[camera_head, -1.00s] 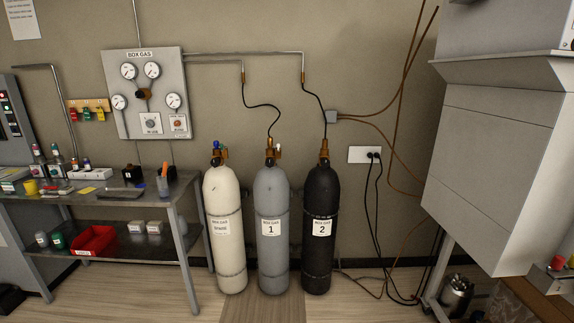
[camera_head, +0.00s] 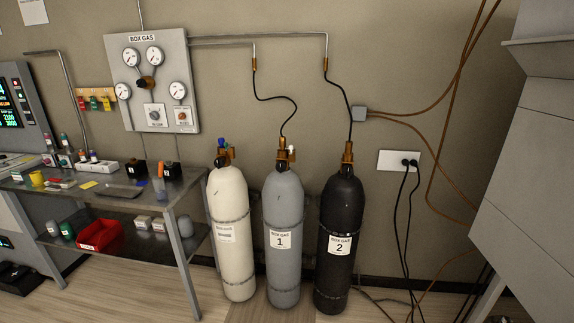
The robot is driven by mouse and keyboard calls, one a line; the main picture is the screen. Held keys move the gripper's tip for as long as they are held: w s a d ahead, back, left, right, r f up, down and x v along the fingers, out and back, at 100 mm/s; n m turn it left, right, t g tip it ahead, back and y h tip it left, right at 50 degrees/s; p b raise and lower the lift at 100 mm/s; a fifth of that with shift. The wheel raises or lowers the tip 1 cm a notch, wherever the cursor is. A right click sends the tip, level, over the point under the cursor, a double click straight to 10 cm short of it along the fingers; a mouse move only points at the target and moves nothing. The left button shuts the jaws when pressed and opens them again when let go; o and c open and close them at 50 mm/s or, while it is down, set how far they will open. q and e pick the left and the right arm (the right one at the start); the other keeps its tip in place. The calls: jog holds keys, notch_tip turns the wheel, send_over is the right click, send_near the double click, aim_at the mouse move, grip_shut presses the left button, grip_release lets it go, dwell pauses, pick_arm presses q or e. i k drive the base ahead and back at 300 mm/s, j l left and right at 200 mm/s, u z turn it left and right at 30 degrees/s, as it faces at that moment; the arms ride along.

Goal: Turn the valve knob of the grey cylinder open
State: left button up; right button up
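The grey cylinder (camera_head: 284,232), labelled BOX GAS 1, stands upright on the floor between a white cylinder (camera_head: 230,235) and a black cylinder (camera_head: 339,235) labelled 2. Its brass valve (camera_head: 284,154) is on top, with a small white knob (camera_head: 291,149) on its right side and a black hose rising from it. The white cylinder has a blue knob (camera_head: 221,143) on its valve. Whether the grey cylinder's valve is open cannot be told. Neither of my grippers is in view.
A metal bench (camera_head: 188,186) with small items and a red bin (camera_head: 101,233) stands left of the cylinders. A gauge panel (camera_head: 152,83) hangs above. A large grey cabinet (camera_head: 525,190) fills the right side. Cables hang at the right. Some wooden floor shows in front.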

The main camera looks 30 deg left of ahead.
aim_at(281, 166)
jog(key=i, duration=0.8)
jog(key=i+u, duration=0.2)
jog(key=k, duration=0.1)
